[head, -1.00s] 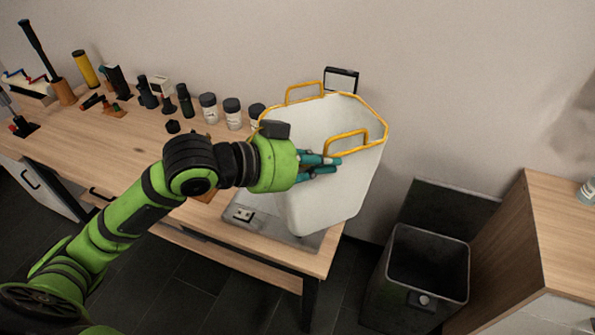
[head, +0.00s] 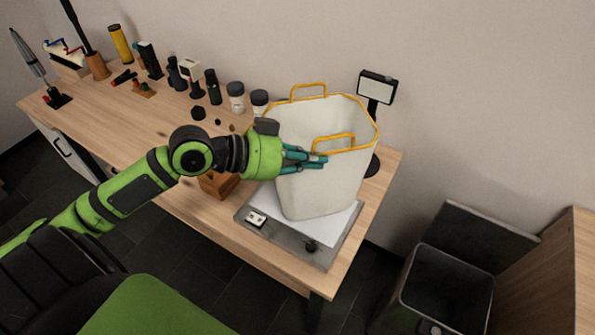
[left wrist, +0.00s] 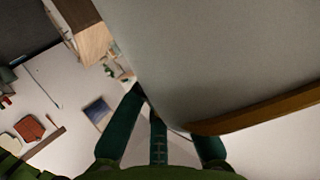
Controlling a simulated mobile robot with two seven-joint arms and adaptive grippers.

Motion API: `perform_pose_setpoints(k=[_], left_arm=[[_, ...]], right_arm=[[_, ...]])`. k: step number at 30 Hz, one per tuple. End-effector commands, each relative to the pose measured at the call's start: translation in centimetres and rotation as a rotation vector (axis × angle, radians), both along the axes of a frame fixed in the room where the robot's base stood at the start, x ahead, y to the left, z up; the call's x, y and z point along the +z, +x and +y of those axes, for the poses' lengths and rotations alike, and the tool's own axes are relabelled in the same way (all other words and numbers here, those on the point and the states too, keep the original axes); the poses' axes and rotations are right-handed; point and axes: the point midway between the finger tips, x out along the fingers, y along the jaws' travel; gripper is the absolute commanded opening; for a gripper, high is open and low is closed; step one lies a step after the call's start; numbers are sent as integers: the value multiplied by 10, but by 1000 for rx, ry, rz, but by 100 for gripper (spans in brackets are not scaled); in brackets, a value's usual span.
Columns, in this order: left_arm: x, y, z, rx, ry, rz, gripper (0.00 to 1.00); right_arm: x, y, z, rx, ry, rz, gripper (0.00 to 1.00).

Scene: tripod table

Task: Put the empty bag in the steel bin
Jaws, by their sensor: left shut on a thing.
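The white bag (head: 315,180) has a yellow-orange rim and two handles, and it stands nearly upright and open-mouthed. My left gripper (head: 305,158) is shut on its near wall just below the rim. The bag's bottom overlaps the scale in the picture; I cannot tell whether it touches. In the left wrist view the bag (left wrist: 225,60) fills the upper right, beside the fingers (left wrist: 160,140). The dark steel bin (head: 408,283) stands on the floor at the lower right, its mouth open and its lower part cut off. My right gripper is not in view.
A flat grey scale (head: 262,228) with a display post (head: 377,88) sits on the wooden table (head: 130,125). A brown wooden block (head: 218,184) is beside the bag. Jars (head: 236,97) and tools line the back. A wooden cabinet (head: 560,265) stands right of the bin.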

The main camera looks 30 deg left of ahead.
Motion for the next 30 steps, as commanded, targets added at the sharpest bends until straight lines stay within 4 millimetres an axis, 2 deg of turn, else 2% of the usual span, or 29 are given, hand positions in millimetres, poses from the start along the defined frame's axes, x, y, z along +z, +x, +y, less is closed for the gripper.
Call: perform_pose_setpoints(k=[3,7,10,18,29,30], left_arm=[[-10,-2,18,3,-2,5,0],[-16,-4,27,2,-1,-1,0],[-22,-4,29,2,-3,0,0],[-55,-4,29,3,0,-2,0],[-61,-4,29,1,2,-3,0],[-59,-4,29,1,2,-3,23]], right_arm=[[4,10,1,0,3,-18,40],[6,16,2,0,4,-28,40],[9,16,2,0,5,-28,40],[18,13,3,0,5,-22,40],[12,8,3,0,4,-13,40],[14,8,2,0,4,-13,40]])
